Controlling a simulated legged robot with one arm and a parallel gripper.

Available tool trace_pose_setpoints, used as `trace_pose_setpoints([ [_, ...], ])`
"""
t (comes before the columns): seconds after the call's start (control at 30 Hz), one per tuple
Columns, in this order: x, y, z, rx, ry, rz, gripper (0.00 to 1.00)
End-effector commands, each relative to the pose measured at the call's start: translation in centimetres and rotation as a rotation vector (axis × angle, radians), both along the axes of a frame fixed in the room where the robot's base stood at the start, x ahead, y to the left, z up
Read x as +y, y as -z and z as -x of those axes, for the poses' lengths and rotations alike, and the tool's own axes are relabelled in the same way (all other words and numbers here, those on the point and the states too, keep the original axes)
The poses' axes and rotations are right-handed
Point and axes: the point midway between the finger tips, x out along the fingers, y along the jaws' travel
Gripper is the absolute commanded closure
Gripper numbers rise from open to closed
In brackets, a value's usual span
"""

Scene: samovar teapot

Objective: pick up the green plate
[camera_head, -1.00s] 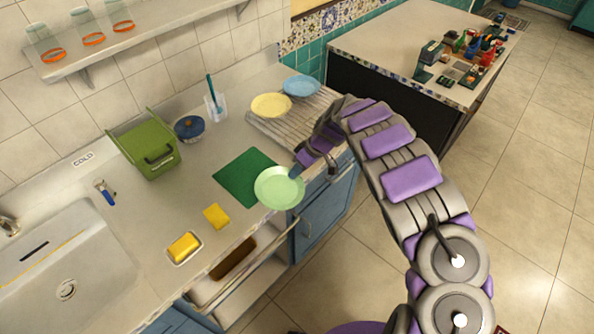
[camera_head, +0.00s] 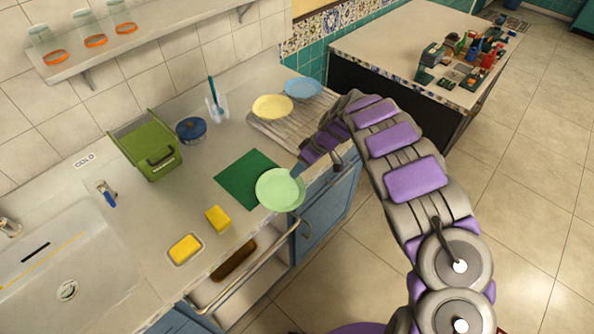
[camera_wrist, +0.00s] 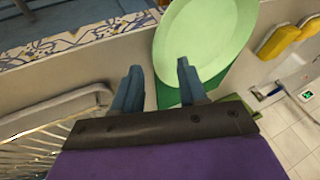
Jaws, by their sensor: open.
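The light green plate (camera_head: 280,190) lies at the counter's front edge, partly over a dark green mat (camera_head: 240,180). It also shows in the wrist view, where the plate (camera_wrist: 207,38) is large and just beyond my fingertips. My gripper (camera_wrist: 158,68) is open and empty, with its right finger near the plate's rim and its left finger over bare counter. In the head view my gripper (camera_head: 300,168) is at the plate's upper right edge, and its fingers are mostly hidden. I cannot tell whether a finger touches the plate.
A drying rack (camera_head: 290,123) holds a yellow plate (camera_head: 272,107) and a blue plate (camera_head: 302,88). Yellow sponges (camera_head: 217,218) lie left of the green plate. A green bin (camera_head: 147,150) and a blue pot (camera_head: 191,130) stand toward the wall.

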Motion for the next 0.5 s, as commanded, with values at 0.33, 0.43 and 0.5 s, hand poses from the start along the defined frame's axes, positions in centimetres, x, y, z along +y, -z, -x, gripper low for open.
trace_pose_setpoints([
  [0.33, -3.6, -7.2, -0.8, -0.004, 0.000, 0.000, 0.58],
  [0.43, -4.6, -9.1, -0.9, -0.002, -0.001, 0.000, 0.58],
  [0.5, -5.2, -10.2, -1.0, -0.003, -0.002, -0.001, 0.58],
])
